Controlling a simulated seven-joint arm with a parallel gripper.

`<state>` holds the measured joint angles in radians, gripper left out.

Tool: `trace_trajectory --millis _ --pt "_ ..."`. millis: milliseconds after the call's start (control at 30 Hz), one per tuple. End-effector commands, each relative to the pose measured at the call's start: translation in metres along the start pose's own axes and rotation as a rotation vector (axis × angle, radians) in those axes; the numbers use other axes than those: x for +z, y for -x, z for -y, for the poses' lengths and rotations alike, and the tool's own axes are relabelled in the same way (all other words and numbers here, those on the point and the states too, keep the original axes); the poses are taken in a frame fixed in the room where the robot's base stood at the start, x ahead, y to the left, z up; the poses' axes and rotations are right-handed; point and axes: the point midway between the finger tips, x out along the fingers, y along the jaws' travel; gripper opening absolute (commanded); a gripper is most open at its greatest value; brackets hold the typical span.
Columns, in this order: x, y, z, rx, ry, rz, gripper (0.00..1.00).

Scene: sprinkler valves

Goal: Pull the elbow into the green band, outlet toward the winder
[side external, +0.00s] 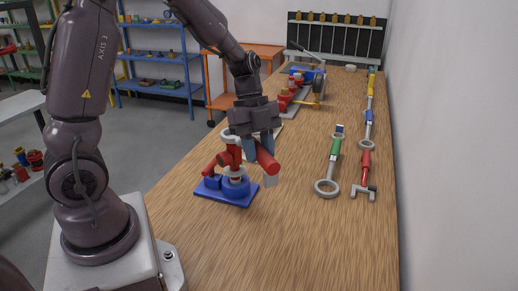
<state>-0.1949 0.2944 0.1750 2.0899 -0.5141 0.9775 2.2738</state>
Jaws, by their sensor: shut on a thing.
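A blue base plate (241,200) with round blue bodies carries a red pipe assembly near the front left of the wooden table. My gripper (262,157) points down over its right side. It is shut on a red pipe piece (267,160), which looks like the elbow and slopes down to the right. A light grey end piece (270,181) shows below the fingers. Another red pipe (211,165) stands left of the gripper, by a white ring (229,135). I cannot make out a green band on the assembly. I cannot tell for sure which object is the winder.
On the right lie a green-handled ring tool (331,166) and a red forked tool (365,175), with more tools behind. Red and blue equipment (308,78) stands farther back. A white wall (450,150) borders the table's right. The front of the table (320,245) is clear.

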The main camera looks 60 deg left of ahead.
Motion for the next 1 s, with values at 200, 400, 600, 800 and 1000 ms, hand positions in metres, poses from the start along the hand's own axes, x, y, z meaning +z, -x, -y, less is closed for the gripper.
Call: trace_trajectory --millis 200,400,600,800,1000 --pt "0.0 0.0 0.0 -0.001 -0.001 0.0 0.0" --pt "0.0 -0.001 0.0 -0.001 0.0 0.0 0.0" --pt "0.003 -0.008 0.0 0.001 0.001 -0.001 0.0" --pt "0.007 -0.017 0.0 0.0 0.0 -0.001 0.0" --pt "0.01 -0.023 0.0 -0.001 0.0 0.0 0.0"
